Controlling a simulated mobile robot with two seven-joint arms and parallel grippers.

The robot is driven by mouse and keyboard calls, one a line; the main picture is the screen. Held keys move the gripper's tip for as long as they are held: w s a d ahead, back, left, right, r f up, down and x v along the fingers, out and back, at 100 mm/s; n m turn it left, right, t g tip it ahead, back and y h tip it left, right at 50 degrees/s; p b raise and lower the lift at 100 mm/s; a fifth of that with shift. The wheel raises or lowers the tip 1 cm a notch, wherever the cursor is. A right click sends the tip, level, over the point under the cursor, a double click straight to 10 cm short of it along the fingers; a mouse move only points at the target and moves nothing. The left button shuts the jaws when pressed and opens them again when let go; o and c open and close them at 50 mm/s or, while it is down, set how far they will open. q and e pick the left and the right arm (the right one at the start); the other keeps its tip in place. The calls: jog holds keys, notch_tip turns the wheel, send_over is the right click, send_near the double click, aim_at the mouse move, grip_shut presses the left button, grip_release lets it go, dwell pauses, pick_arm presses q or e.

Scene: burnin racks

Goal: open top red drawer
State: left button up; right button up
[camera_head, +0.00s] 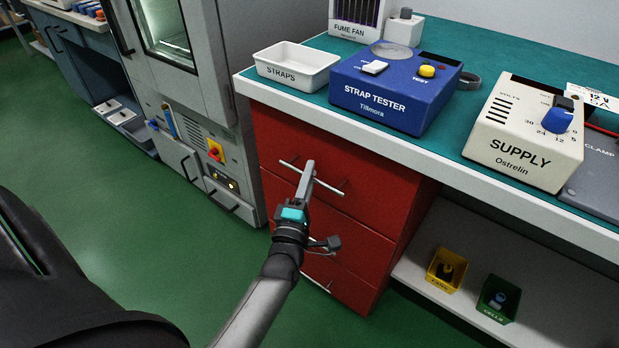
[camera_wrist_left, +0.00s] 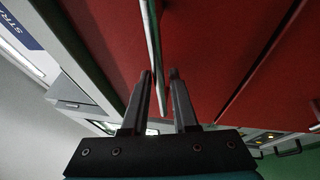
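The red drawer unit (camera_head: 395,215) stands under the teal-topped bench. Its top red drawer (camera_head: 365,178) looks shut, with a thin pale bar handle (camera_head: 329,187) across its front. My left gripper (camera_head: 308,168) is at the middle of this handle. In the left wrist view, the handle (camera_wrist_left: 152,30) runs down between the two fingers of my left gripper (camera_wrist_left: 160,76). The fingers stand apart with a visible gap, so the gripper is open. I cannot tell whether a finger touches the bar. My gripper and forearm hide part of the lower drawers. My right gripper is out of view.
On the bench are a white STRAPS tray (camera_head: 297,83), a blue strap tester (camera_head: 400,122) and a cream supply (camera_head: 522,172). A grey cabinet (camera_head: 230,105) stands left of the drawers. Yellow (camera_head: 432,279) and green (camera_head: 484,304) bins sit on the lower shelf. Green floor is clear in front.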

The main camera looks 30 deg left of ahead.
pick_arm(q)
jog(key=shift+w, duration=0.1)
jog(key=shift+c, duration=0.3)
grip_shut()
dwell(1.1)
